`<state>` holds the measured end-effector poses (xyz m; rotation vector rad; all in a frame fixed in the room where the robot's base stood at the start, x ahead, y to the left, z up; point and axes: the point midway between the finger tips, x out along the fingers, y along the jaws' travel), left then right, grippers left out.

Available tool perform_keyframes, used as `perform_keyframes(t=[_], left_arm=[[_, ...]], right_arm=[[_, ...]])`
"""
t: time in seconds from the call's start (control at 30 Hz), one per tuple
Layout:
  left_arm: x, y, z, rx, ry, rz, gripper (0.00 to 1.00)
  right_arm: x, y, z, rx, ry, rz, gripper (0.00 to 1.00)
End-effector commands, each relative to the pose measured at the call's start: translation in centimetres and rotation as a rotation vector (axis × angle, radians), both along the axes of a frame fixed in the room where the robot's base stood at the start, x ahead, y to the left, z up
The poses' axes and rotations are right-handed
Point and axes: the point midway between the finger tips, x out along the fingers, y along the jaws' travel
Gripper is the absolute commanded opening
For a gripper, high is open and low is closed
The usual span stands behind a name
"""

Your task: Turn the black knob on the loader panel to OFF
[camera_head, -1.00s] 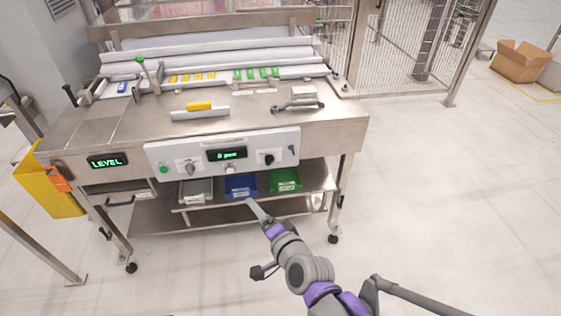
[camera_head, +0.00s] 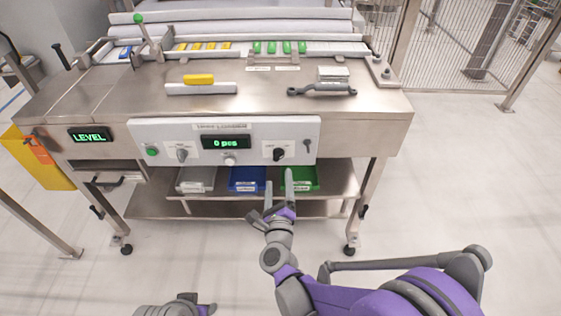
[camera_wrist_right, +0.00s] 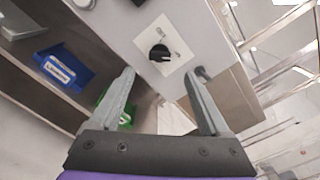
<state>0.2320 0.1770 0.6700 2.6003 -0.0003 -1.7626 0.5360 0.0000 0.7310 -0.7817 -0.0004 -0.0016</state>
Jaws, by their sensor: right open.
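The black knob (camera_head: 278,154) sits on a white label plate at the right part of the light grey loader panel (camera_head: 190,129). In the right wrist view the knob (camera_wrist_right: 159,53) is ahead, beyond the fingertips, with its pointer toward the right; the lettering on its plate is too small to read. My right gripper (camera_head: 279,181) is open and empty, below and in front of the knob, not touching it. Its two fingers (camera_wrist_right: 158,75) frame the area just short of the knob.
The panel also holds a green button (camera_head: 151,151), a grey knob (camera_head: 182,154), a display reading "0 pcs" (camera_head: 226,142) and a small lever (camera_head: 307,146). Blue (camera_head: 246,180) and green (camera_head: 304,180) bins stand on the shelf below. Open floor lies in front.

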Motion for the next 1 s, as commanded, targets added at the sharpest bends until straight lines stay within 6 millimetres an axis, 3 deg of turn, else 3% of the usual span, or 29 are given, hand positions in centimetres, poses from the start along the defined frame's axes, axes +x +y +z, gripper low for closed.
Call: perform_keyframes(t=[0.2, 0.4, 0.83, 1.0], left_arm=[[0.1, 0.0, -0.7, 0.000, 0.002, 0.000, 0.50], [0.2, 0.0, -1.1, 0.000, 0.002, 0.000, 0.50], [0.2, 0.0, -1.2, 0.000, 0.002, 0.000, 0.50], [0.2, 0.0, -1.2, 0.000, 0.002, 0.000, 0.50]], right_arm=[[4.4, -0.1, -0.1, -0.003, 0.000, -0.001, 0.80], [7.2, 0.0, -0.1, -0.003, 0.000, 0.000, 0.80], [8.2, 0.0, 0.0, -0.004, 0.000, 0.001, 0.80], [8.2, 0.0, 0.0, -0.004, 0.000, 0.001, 0.49]])
